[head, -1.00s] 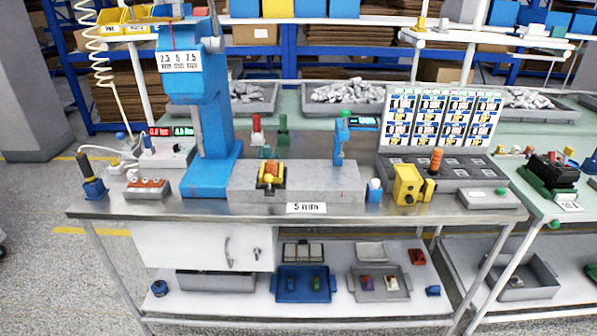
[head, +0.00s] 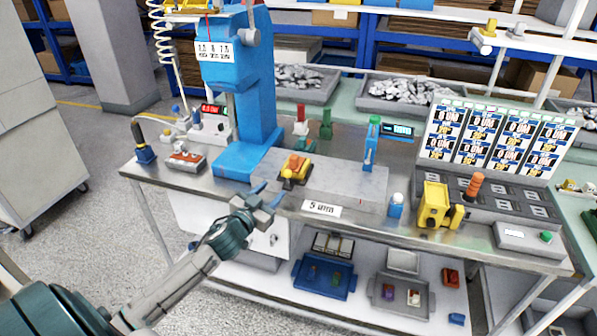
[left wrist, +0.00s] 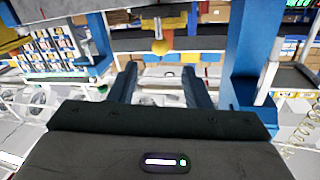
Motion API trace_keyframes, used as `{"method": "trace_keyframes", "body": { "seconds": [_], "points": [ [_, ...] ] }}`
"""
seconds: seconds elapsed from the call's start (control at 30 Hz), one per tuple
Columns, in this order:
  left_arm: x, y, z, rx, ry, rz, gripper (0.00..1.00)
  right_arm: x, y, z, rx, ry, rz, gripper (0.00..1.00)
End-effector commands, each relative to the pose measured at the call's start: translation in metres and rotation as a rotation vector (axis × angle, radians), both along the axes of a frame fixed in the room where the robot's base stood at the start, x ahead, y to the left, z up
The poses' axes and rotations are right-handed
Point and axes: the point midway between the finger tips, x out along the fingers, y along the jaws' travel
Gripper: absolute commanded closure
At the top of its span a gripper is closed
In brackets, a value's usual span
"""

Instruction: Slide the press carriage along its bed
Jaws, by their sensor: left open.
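The press carriage (head: 296,168) is a yellow and orange block on a dark base. It sits near the left end of the grey bed (head: 345,187), just right of the blue press column (head: 255,110). My left gripper (head: 269,196) is open in front of the bed, a little below and left of the carriage, apart from it and empty. In the left wrist view, which appears upside down, the open fingers (left wrist: 160,78) point toward a rounded yellow part (left wrist: 162,47), probably the carriage's. My right gripper is not in view.
A blue post with a green top (head: 371,145) stands at the bed's right part. A white label (head: 321,209) is on the bench's front edge. A yellow block (head: 434,204) and a card panel (head: 495,140) are at the right. A small orange-topped box (head: 186,158) is at the left.

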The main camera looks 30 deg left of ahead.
Motion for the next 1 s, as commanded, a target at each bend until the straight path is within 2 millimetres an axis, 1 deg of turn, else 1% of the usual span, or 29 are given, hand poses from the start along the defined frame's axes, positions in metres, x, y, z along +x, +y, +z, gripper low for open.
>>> {"method": "trace_keyframes", "body": {
  "seconds": [0.03,0.2,0.47,0.5,0.53,0.8,1.0],
  "points": [
    [0.006,0.0,0.005,-0.005,-0.001,0.003,0.56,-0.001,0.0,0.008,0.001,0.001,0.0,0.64],
    [0.034,0.002,0.007,-0.007,0.001,0.003,0.56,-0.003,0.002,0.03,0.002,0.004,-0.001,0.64],
    [0.075,0.002,0.006,-0.006,-0.002,0.005,0.56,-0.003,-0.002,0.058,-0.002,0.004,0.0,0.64],
    [0.078,0.003,-0.001,-0.005,-0.001,0.004,0.56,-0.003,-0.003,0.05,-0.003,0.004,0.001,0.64],
    [0.08,0.003,-0.002,-0.004,-0.001,0.004,0.56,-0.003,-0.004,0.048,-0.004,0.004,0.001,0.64],
    [0.096,0.004,-0.001,-0.003,-0.002,0.003,0.56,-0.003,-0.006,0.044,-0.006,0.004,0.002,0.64],
    [0.099,0.004,-0.001,0.0,0.001,0.002,0.56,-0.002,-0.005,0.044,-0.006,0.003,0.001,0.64]
  ]
}}
